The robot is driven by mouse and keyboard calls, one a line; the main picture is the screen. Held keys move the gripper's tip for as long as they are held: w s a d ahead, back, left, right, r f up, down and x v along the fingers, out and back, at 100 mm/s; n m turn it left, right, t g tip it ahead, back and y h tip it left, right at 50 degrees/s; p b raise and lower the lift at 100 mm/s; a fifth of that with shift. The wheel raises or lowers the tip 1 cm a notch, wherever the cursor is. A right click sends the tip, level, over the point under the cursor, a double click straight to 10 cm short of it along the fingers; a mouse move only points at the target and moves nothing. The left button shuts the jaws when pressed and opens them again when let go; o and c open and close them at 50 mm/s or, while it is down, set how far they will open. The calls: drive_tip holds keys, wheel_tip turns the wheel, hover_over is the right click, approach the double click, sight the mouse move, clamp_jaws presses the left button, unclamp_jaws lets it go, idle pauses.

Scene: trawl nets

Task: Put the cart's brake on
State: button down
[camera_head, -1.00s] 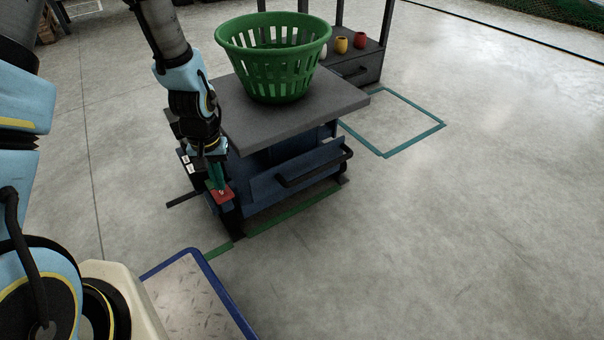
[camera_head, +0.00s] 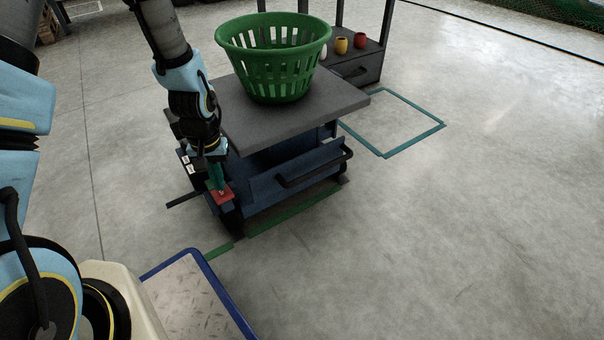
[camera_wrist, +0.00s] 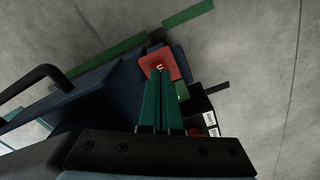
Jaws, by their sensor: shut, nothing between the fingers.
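The cart (camera_head: 300,158) is dark blue with a grey top, and stands in the middle of the head view. A red pedal (camera_head: 225,193) sits low at its left front corner; it also shows in the wrist view (camera_wrist: 165,62). My gripper (camera_head: 217,186) points down at this corner with its green fingers shut and empty. In the wrist view the fingertips (camera_wrist: 160,72) overlap the near edge of the red pedal. I cannot tell whether they touch it. A green patch (camera_wrist: 182,91) shows beside the red pedal, partly behind the fingers.
A green basket (camera_head: 272,60) stands on the cart's top. The cart's dark handle (camera_head: 315,168) juts out at the front. A shelf with cups (camera_head: 358,58) stands behind. A blue-edged plate (camera_head: 195,300) lies in front. The floor to the right is clear.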

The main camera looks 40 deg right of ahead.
drive_tip(key=shift+f+b, duration=0.6)
drive_tip(key=shift+f, duration=0.6)
idle(1.1)
wheel_tip(320, 180, up, 7)
drive_tip(key=p, duration=0.7)
drive_tip(key=shift+r, duration=0.15)
idle(0.5)
drive_tip(key=w+a+r+n+p, duration=0.1)
drive_tip(key=w+a+r+n, duration=0.15)
drive_tip(key=a+r, duration=0.45)
drive_tip(key=w+a+r+n+p, duration=0.1)
drive_tip(key=w+a+r+p, duration=0.15)
drive_tip(key=a+r, duration=0.4)
drive_tip(key=s+a+r+n+t+p, duration=0.2)
drive_tip(key=s+a+r+n, duration=0.15)
drive_tip(key=a+r, duration=0.95)
wheel_tip(320, 180, up, 39)
drive_tip(key=d+p, duration=0.1)
drive_tip(key=p, duration=3.6)
drive_tip(key=shift+f+m+p, duration=0.2)
drive_tip(key=shift+m+p, duration=0.2)
